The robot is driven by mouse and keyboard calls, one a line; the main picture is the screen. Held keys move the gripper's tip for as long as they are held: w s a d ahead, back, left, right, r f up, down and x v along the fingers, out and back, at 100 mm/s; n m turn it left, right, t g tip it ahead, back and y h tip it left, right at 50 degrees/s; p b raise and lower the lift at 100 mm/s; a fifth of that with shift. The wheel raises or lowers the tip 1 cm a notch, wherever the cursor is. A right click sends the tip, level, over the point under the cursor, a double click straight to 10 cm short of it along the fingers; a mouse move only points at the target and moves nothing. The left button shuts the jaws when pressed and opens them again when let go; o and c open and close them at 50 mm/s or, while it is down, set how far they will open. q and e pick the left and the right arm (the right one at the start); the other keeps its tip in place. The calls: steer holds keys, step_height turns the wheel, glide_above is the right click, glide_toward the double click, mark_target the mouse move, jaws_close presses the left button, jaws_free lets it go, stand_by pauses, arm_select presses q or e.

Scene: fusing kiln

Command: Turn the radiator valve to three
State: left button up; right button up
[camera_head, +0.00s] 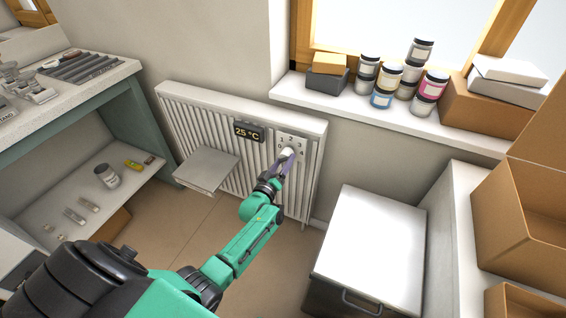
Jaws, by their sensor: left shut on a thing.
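The white ribbed radiator (190,113) stands against the wall under the window sill. A pale plate with number marks (292,142) is on its front, toward the right end; I make out 1, 2 and 4. The white valve knob (287,153) sits on this plate. My left gripper (284,160), at the end of the green arm, is shut on the valve knob and partly hides it. The knob's pointer is too small to tell. A dark display (249,131) left of the plate reads 25 °C. My right gripper is not in view.
A grey-white flat shelf (207,170) juts out in front of the radiator, left of my arm. A white-topped cabinet (372,240) stands to the right. Jars (381,97) and boxes crowd the sill above. A workbench (110,72) is at left.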

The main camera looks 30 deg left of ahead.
arm_select(q)
steer(key=shift+w+r, duration=0.1)
steer(key=shift+r, duration=0.05)
steer(key=o, duration=1.3)
steer(key=shift+d, duration=0.1)
steer(key=s, duration=0.5)
steer(key=s+p, duration=0.1)
steer(key=s, duration=0.3)
steer(key=s+d+p, duration=0.1)
steer(key=s, duration=0.4)
steer(key=shift+s, duration=0.3)
